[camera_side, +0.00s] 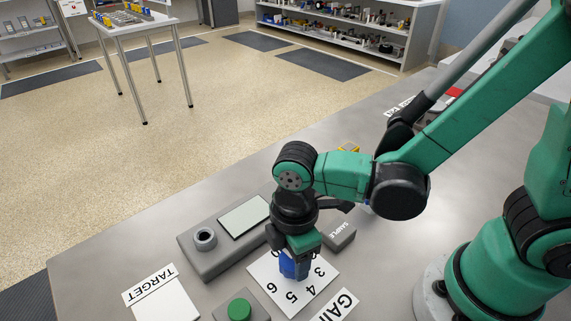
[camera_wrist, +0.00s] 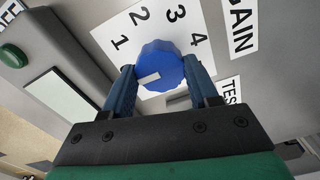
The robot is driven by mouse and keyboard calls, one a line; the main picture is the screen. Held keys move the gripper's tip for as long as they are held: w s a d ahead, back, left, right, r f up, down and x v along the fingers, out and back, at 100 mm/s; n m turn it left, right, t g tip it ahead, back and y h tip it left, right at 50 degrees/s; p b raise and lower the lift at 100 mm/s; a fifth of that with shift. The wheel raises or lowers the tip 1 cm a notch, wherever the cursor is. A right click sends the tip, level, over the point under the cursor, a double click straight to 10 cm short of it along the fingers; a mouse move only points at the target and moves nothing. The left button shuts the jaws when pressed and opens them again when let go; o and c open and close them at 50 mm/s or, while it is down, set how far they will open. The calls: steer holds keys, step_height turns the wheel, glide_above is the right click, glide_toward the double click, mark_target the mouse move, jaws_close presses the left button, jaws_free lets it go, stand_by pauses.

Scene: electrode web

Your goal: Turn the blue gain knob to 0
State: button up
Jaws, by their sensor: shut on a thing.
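The blue gain knob (camera_wrist: 162,58) stands on a white number card (camera_wrist: 105,35) in the wrist view. A white mark on the knob's face slants to the lower left, below the printed 1, toward the left finger. Numbers 1 to 4 show there; the 0 is not visible in that view. My gripper (camera_wrist: 160,72) is shut on the knob, one finger on each side. In the side view, my gripper (camera_side: 295,262) comes down from above onto the knob (camera_side: 294,268). It hides part of the card (camera_side: 325,283) and the knob's top.
A grey box with a screen (camera_side: 244,217) and round socket (camera_side: 205,238) lies left of the card. A green button (camera_side: 239,309), a TARGET label (camera_side: 150,285) and a SAMPLE block (camera_side: 340,235) are close by. Bench top is clear toward the left edge.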

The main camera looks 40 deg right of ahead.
stand_by(0.4)
steer(key=o, duration=1.3)
steer(key=shift+r, duration=2.85)
steer(key=w+d+r+m+t, duration=0.1)
steer(key=d+r+m+t, duration=0.1)
steer(key=d+m, duration=0.2)
steer(key=w+d+r+m+t, duration=0.1)
steer(key=d+m+t, duration=0.1)
steer(key=d+m, duration=0.3)
steer(key=w+d+r+m+t, duration=0.2)
steer(key=d+m+t, duration=0.1)
steer(key=m, duration=0.3)
steer(key=shift+w+d+r, duration=0.1)
steer(key=shift+d+r, duration=0.2)
steer(key=shift+d, duration=0.45)
